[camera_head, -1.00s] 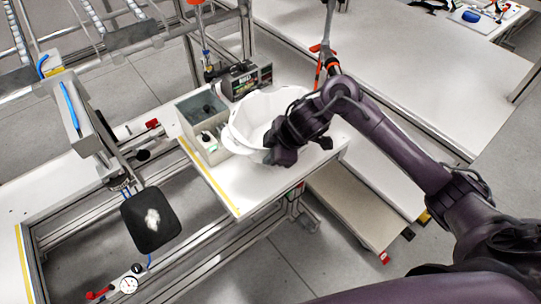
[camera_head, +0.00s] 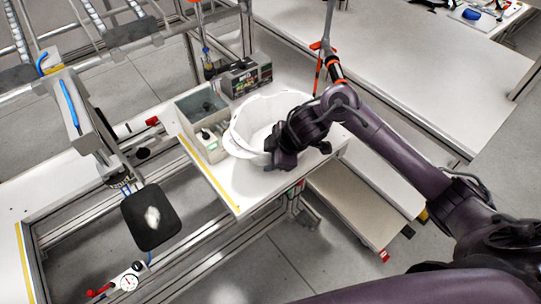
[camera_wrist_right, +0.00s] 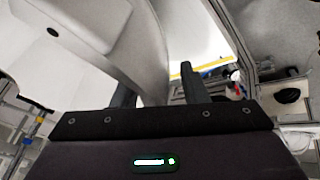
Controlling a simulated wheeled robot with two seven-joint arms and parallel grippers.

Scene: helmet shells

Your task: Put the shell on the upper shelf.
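The white helmet shell (camera_head: 245,137) sits on the white table in the head view, its hollow side facing up. My right gripper (camera_head: 279,155) is at its near rim, coming in from the right. In the right wrist view the curved shell wall (camera_wrist_right: 150,50) passes between the two fingers of my right gripper (camera_wrist_right: 158,86). The fingers stand apart, with a gap visible beside the right finger, so it looks open around the rim. My left gripper is not in view. Low white shelf boards (camera_head: 350,205) stand right of the table; which one is the upper shelf is unclear.
A grey bin (camera_head: 190,106) and a dark box with a display (camera_head: 240,84) stand beside the shell. A metal-framed fixture with a black pad (camera_head: 150,225) is at the left. A large white worktop (camera_head: 400,60) lies behind, largely clear.

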